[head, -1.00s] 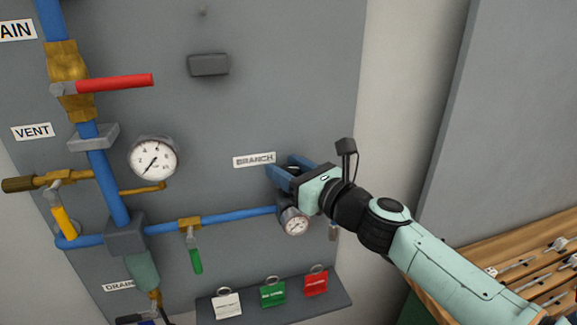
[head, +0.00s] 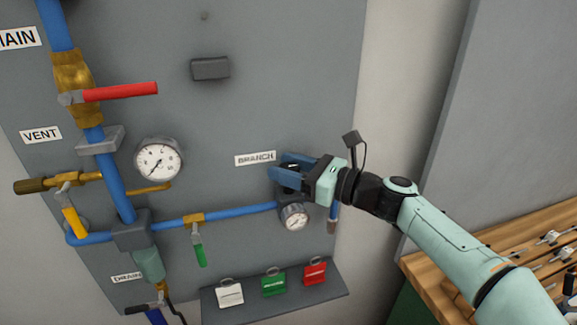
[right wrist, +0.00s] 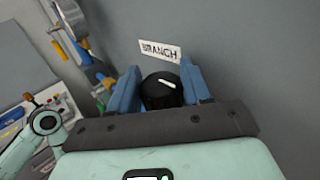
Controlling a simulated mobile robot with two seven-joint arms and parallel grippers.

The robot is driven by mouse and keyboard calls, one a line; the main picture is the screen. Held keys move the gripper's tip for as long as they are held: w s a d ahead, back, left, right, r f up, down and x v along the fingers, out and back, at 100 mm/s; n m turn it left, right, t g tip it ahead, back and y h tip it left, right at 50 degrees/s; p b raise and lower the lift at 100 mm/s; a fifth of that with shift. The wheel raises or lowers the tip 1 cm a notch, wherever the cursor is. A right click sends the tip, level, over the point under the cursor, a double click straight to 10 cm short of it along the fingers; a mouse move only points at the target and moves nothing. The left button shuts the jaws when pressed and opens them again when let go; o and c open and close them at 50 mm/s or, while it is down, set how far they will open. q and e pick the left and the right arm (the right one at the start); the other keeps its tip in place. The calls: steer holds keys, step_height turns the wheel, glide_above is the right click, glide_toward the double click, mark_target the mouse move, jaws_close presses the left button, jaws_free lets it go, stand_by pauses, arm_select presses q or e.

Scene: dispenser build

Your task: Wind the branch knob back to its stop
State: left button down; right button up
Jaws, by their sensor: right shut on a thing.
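The branch knob (right wrist: 161,91) is black with a white pointer line. In the right wrist view it sits between the two blue fingers of my right gripper (right wrist: 163,92), which is shut on it. In the head view the right gripper (head: 287,173) is at the knob below the BRANCH label (head: 255,158), and its fingers hide most of the knob. The branch gauge (head: 294,217) is just below the gripper, at the end of the blue pipe (head: 240,210). My left gripper is not in the head view.
A red-handled valve (head: 118,91), a larger gauge (head: 158,160) and a green-handled valve (head: 199,248) are on the panel to the left. A shelf below holds white, green and red tags (head: 315,272). A wooden bench (head: 440,270) is at the lower right.

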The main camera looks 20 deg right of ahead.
steer(key=o, duration=0.9)
steer(key=shift+o, duration=0.2)
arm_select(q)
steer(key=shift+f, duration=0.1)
arm_select(e)
steer(key=m+t+h+b, duration=0.2)
steer(key=shift+s+f+t+h, duration=0.1)
steer(key=shift+t+h, duration=0.2)
steer(key=shift+h, duration=0.1)
steer(key=m+t+h+b, duration=0.2)
steer(key=m+h, duration=0.1)
steer(key=shift+a+h, duration=0.1)
steer(key=shift+h, duration=0.2)
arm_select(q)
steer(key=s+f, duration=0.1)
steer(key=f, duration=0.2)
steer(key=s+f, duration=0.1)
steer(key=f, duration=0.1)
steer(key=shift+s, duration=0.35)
arm_select(e)
steer(key=shift+m+h, duration=0.4)
steer(key=shift+h, duration=0.2)
steer(key=shift+t, duration=0.3)
